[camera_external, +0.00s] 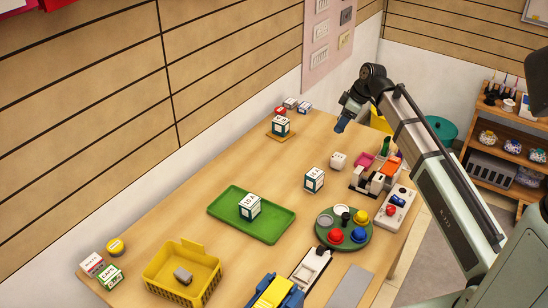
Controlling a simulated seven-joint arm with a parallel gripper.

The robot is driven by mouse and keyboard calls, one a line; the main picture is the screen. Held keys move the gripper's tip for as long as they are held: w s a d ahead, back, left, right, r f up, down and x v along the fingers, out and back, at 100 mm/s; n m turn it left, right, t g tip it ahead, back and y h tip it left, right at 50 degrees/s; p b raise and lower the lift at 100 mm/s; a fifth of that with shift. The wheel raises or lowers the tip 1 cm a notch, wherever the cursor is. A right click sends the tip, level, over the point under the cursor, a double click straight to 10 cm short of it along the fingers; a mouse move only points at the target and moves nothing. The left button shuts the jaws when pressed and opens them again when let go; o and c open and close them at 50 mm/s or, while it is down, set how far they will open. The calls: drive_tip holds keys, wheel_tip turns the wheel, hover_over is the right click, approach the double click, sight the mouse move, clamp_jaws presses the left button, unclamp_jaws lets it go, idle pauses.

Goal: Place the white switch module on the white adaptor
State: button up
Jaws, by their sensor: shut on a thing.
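My gripper (341,124) is in the air above the far right part of the table, pointing down and left. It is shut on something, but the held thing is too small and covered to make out. A dark blue part shows at its tip; I cannot tell whether this is finger or held thing. I cannot tell whether this block is the white adaptor. I cannot pick out the white switch module for sure.
A white panel with a red knob (400,197), a green round tray (323,237) with coloured caps, a green tray (221,206) with a labelled box, and a yellow basket (208,285) stand on the table. A labelled box (313,182) stands left of the white block. Bare wood lies between.

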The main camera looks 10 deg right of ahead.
sight(334, 156)
drive_tip(key=shift+s+f+n, duration=0.1)
drive_tip(key=shift+s+n, duration=0.35)
drive_tip(key=shift+n, duration=0.15)
drive_tip(key=shift+f+g, duration=0.4)
drive_tip(key=shift+f, duration=4.6)
drive_tip(key=shift+f, duration=0.15)
drive_tip(key=o, duration=1)
drive_tip(key=v, duration=1.2)
drive_tip(key=shift+s, duration=0.1)
drive_tip(key=shift+d, duration=0.15)
